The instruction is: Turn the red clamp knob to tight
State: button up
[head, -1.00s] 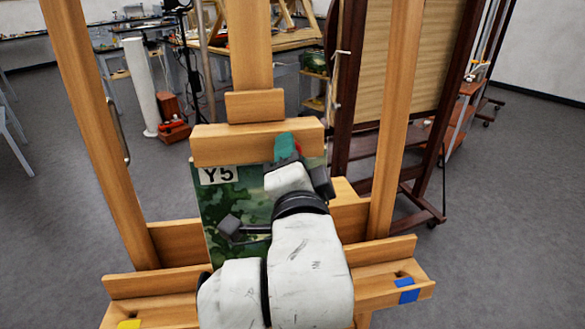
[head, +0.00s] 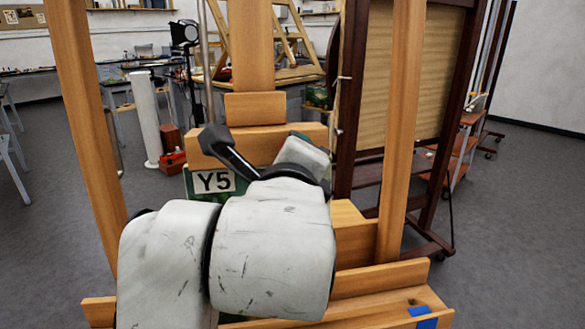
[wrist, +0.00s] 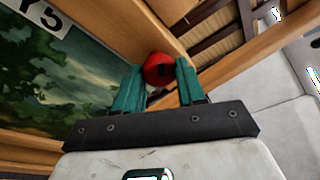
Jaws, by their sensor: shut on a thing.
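The red clamp knob (wrist: 160,68) shows in the wrist view as a round red ball with a dark spot on its face. It sits between the teal fingers of my gripper (wrist: 159,80), which is shut on it. In the head view the knob is hidden behind my arm and hand. The knob is by the wooden easel clamp bar (head: 257,143), at its right end. The painting (wrist: 68,82) with the Y5 label stands to the left of my gripper; my arm covers most of it in the head view.
The easel's left post (head: 85,130) and right post (head: 402,130) flank my arm. The ledge (head: 375,305) with blue tape (head: 421,316) is below. A dark-framed easel (head: 352,100) stands behind on the right. Grey floor is open at both sides.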

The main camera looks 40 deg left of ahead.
jog(key=shift+m+g+h+b, duration=0.15)
jog(key=shift+m+g+b, duration=0.35)
jog(key=shift+m, duration=1.9)
jog(key=shift+m+g+h+b, duration=0.2)
jog(key=shift+m+g, duration=0.4)
jog(key=shift+m, duration=1.8)
jog(key=o, duration=1)
jog(key=shift+o, duration=0.2)
jog(key=shift+r, duration=0.1)
jog(key=v, duration=1)
jog(key=shift+s+d+b, duration=0.25)
jog(key=shift+s+b, duration=0.05)
jog(key=shift+b, duration=0.15)
